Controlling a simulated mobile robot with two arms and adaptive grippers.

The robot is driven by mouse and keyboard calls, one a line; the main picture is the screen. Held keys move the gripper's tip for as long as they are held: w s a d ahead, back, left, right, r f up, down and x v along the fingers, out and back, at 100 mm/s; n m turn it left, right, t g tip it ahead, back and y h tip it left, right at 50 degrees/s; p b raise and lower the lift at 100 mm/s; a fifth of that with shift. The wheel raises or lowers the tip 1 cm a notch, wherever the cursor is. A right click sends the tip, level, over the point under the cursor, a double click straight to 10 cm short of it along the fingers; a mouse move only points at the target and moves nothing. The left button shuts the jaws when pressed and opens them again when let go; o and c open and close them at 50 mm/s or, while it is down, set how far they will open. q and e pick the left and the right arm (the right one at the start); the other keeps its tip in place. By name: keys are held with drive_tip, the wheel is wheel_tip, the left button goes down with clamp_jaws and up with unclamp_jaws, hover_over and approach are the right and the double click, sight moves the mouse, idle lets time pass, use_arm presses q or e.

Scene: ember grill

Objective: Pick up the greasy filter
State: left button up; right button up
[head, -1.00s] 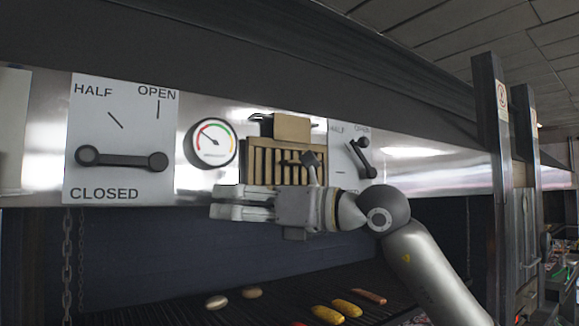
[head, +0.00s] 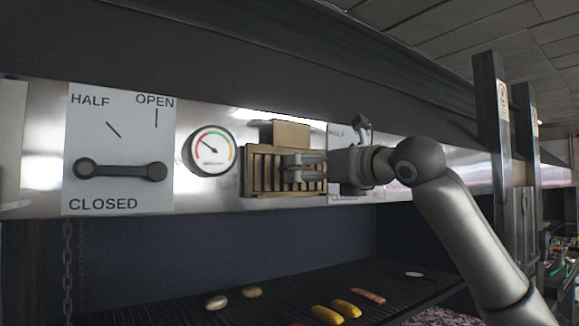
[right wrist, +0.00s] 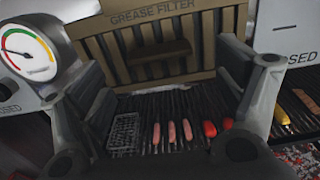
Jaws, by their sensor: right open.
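The greasy filter (head: 256,182) is a tan slatted panel set in the steel hood front, right of the round gauge. In the right wrist view the filter (right wrist: 205,30) shows the words "GREASE FILTER" and a brown bar handle (right wrist: 160,52) across its slats. My right gripper (head: 292,168) is in front of the filter, reaching in from the right. In the right wrist view its fingers (right wrist: 165,72) are spread wide on either side of the handle, with nothing held. I cannot tell whether they touch the filter. My left gripper is not in view.
The gauge (head: 211,151) and a damper lever plate (head: 118,195) are left of the filter. Another lever (head: 363,124) is close behind my right wrist. Below, the grill (head: 270,302) holds corn (head: 326,315), sausages and other food. Posts (head: 490,130) stand at right.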

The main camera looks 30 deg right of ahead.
sight(301, 168)
drive_tip(key=w+p, duration=0.1)
drive_tip(key=w, duration=0.1)
drive_tip(key=w+p, duration=0.1)
drive_tip(key=shift+w+a+r, duration=0.1)
drive_tip(key=shift+w+r, duration=0.1)
drive_tip(key=shift+w, duration=0.15)
drive_tip(key=shift+w+f, duration=0.2)
drive_tip(key=shift+w, duration=0.2)
drive_tip(key=shift+s, duration=0.2)
drive_tip(key=c, duration=1.3)
drive_tip(key=shift+r, duration=0.1)
drive_tip(key=shift+c, duration=0.7)
drive_tip(key=shift+r, duration=0.15)
